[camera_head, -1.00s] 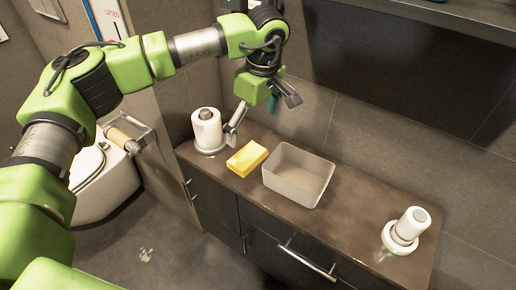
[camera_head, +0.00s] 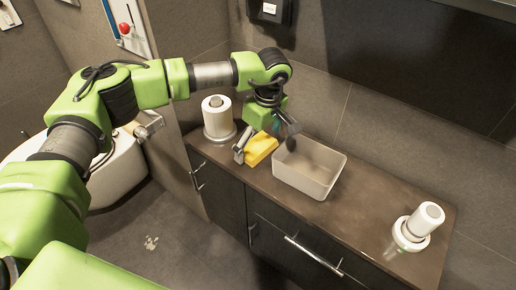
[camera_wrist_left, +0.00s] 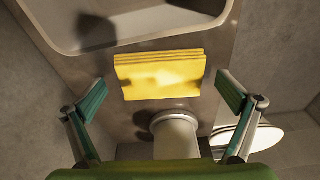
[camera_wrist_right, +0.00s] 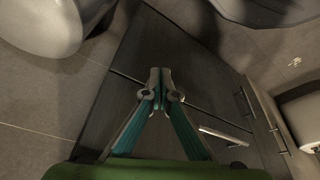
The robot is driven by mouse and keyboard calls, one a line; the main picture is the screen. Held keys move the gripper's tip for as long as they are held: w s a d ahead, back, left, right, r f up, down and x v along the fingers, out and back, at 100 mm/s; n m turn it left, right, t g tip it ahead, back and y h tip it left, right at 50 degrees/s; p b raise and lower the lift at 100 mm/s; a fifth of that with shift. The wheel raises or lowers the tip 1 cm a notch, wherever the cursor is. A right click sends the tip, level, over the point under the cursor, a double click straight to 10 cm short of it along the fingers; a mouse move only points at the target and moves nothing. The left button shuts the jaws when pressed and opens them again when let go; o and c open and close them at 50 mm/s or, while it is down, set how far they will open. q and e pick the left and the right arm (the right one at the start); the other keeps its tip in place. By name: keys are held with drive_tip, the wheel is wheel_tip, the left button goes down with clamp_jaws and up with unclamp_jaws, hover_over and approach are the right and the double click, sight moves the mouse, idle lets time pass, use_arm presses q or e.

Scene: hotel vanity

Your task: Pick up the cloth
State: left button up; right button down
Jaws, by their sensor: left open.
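The yellow folded cloth (camera_head: 260,149) lies on the brown counter between the white roll and the translucent bin. In the left wrist view the cloth (camera_wrist_left: 160,75) shows as a folded stack, centred between the fingers. My left gripper (camera_head: 266,145) is open above the cloth, its fingers apart on either side, and partly hides it in the head view. It also shows in the left wrist view (camera_wrist_left: 165,98), with nothing between its fingertips. My right gripper (camera_wrist_right: 160,78) shows only in the right wrist view, its fingertips together and empty, over the dark cabinet fronts.
The translucent bin (camera_head: 330,188) stands just right of the cloth. The white roll on its holder (camera_head: 217,118) stands left of it. A white cup-like dispenser (camera_head: 425,218) is at the counter's right end. The counter (camera_head: 365,205) is bare between bin and dispenser.

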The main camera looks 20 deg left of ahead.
sight(256, 145)
use_arm(q)
drive_tip(key=shift+c, duration=0.4)
drive_tip(key=c, duration=1.1)
drive_tip(key=shift+r, duration=0.65)
drive_tip(key=r, duration=0.2)
drive_tip(key=p, duration=0.1)
drive_tip(key=shift+s+r, duration=0.25)
drive_tip(key=shift+r, duration=0.15)
drive_tip(key=s+r, duration=0.3)
drive_tip(key=s, duration=0.1)
drive_tip(key=s+r, duration=0.3)
drive_tip(key=s, duration=0.2)
drive_tip(key=s+a+r+p, duration=0.1)
drive_tip(key=s+r, duration=0.2)
drive_tip(key=s, duration=0.1)
drive_tip(key=shift+s, duration=0.25)
use_arm(e)
drive_tip(key=x, duration=0.7)
drive_tip(key=shift+s+f, duration=0.15)
drive_tip(key=shift+s, duration=0.25)
drive_tip(key=shift+a, duration=0.1)
